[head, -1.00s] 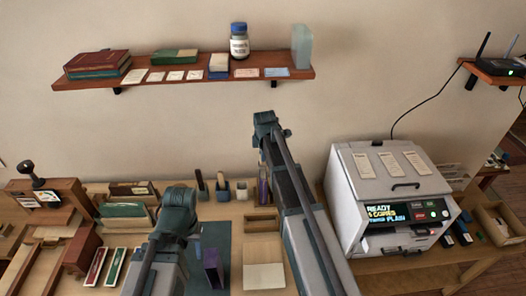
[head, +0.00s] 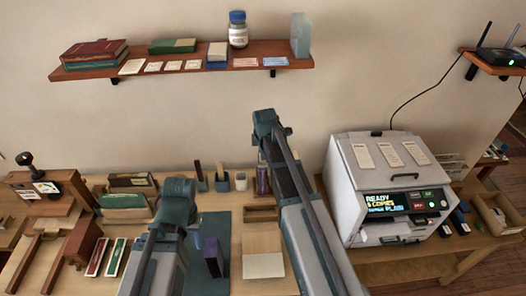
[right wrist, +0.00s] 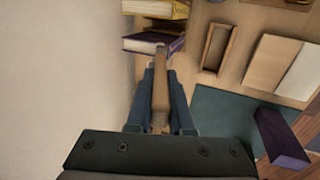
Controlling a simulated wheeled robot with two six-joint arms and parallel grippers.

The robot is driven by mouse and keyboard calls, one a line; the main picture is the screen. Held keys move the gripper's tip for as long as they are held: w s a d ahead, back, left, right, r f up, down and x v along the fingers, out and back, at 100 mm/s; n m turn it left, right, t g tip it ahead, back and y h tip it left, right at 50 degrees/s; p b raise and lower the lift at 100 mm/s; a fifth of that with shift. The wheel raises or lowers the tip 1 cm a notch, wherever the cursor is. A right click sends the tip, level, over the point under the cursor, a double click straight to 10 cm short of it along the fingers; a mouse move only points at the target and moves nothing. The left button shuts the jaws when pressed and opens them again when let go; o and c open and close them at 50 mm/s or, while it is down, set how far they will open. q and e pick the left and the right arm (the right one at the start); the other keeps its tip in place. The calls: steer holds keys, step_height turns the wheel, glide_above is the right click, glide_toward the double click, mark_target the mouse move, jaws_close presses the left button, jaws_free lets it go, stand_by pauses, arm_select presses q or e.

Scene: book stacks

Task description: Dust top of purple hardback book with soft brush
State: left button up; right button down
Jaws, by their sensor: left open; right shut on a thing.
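A purple book (right wrist: 155,44) with pale page edges stands beside a yellow book (right wrist: 158,9) at the top of the right wrist view. In the head view the purple book (head: 262,180) shows partly behind my right arm. My right gripper (right wrist: 160,88) is shut on the wooden handle of the brush (right wrist: 160,75). The brush's far end overlaps the purple book in view; contact cannot be told. Another purple block-like thing (right wrist: 280,138) stands on the dark mat and in the head view (head: 212,258). My left gripper (head: 178,200) is open, low at left, its jaws mostly hidden.
Several small cups (head: 221,184) stand at the table's back, close to the wall. A shallow wooden tray (right wrist: 215,46) and a pale board (head: 263,264) lie near the mat (head: 222,228). A grey copier (head: 385,175) stands right of my right arm. A wall shelf (head: 190,62) hangs above.

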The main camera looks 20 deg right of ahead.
step_height(320, 180, up, 6)
steer(key=p, duration=0.6)
